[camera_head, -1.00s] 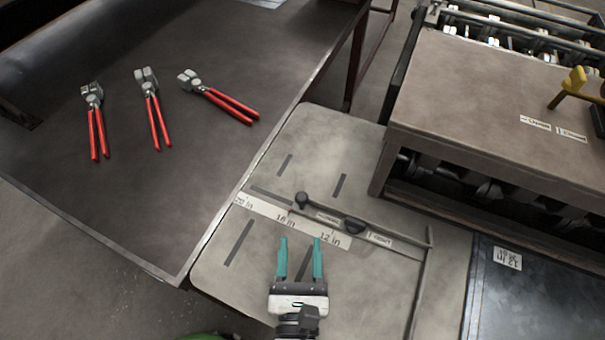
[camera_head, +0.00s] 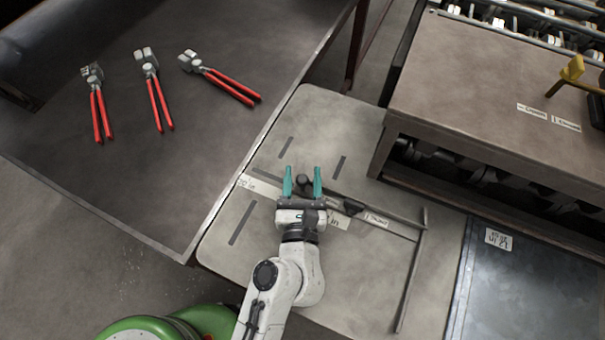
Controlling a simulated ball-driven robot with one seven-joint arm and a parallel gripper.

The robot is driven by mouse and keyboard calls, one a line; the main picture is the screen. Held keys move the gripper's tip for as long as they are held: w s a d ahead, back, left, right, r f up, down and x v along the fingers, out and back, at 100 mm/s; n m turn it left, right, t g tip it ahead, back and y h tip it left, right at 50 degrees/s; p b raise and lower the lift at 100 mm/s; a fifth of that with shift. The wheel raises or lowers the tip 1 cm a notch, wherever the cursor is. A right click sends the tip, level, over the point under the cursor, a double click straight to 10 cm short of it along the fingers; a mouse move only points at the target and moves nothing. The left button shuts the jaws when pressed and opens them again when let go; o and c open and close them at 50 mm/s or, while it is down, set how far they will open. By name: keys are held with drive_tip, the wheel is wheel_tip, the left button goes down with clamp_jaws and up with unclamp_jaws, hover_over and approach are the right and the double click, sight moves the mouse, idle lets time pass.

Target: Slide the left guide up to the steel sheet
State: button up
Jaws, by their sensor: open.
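The left guide is a thin dark bar (camera_head: 411,275) on the grey table, joined to a rod (camera_head: 385,211) that runs left to a dark upright knob (camera_head: 302,184). My gripper (camera_head: 303,172) is open over the table, its teal fingers on either side of this knob. I cannot tell whether either finger touches it. A dark, shiny flat sheet (camera_head: 510,295), which looks like the steel sheet, lies to the right of the guide bar with a strip of table between them. My wrist hides part of the inch scale and the rod's left part.
A forming machine (camera_head: 490,85) with a brown cover stands at the upper right, with a yellow-handled lever (camera_head: 571,70). Several red-handled pliers (camera_head: 160,105) lie on the dark bench (camera_head: 90,200) at the left. The grey table (camera_head: 345,120) has slots and is otherwise mostly clear.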

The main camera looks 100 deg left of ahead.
drive_tip(key=shift+a, duration=0.1)
drive_tip(key=shift+c, duration=0.4)
drive_tip(key=c, duration=0.8)
drive_tip(key=shift+r, duration=0.15)
clamp_jaws()
drive_tip(key=shift+w, duration=0.1)
